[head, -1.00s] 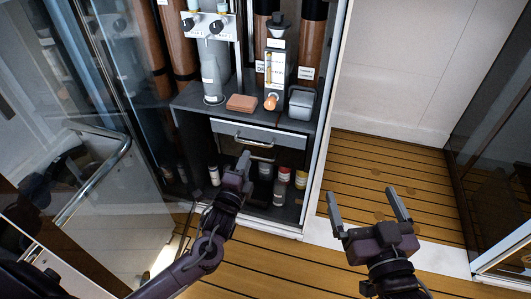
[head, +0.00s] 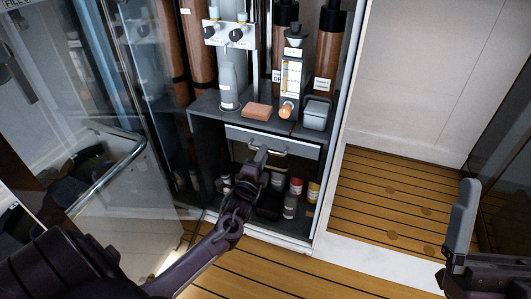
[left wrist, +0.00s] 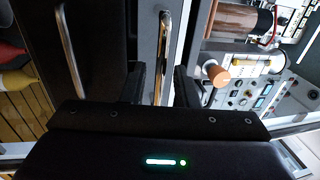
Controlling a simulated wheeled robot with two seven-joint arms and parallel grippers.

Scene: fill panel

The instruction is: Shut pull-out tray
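The pull-out tray (head: 298,147) has a light grey front with a silver bar handle (head: 285,153), under the dark shelf of the cabinet. How far it stands out is hard to tell. My left gripper (head: 260,160) is at the tray front and hides part of the handle. In the left wrist view its two fingers (left wrist: 160,85) are apart, with the grey front and a metal bar (left wrist: 163,40) showing in the gap beyond. Contact cannot be seen. My right gripper (head: 466,215) is at the right edge, one finger visible and nothing beside it; it is far from the tray.
Several small bottles (head: 292,198) stand below the tray. A sponge-like block (head: 257,111) and a grey container (head: 316,113) are on the shelf above. A glass door (head: 70,80) with a rail is at left. The wooden floor (head: 380,200) at right is clear.

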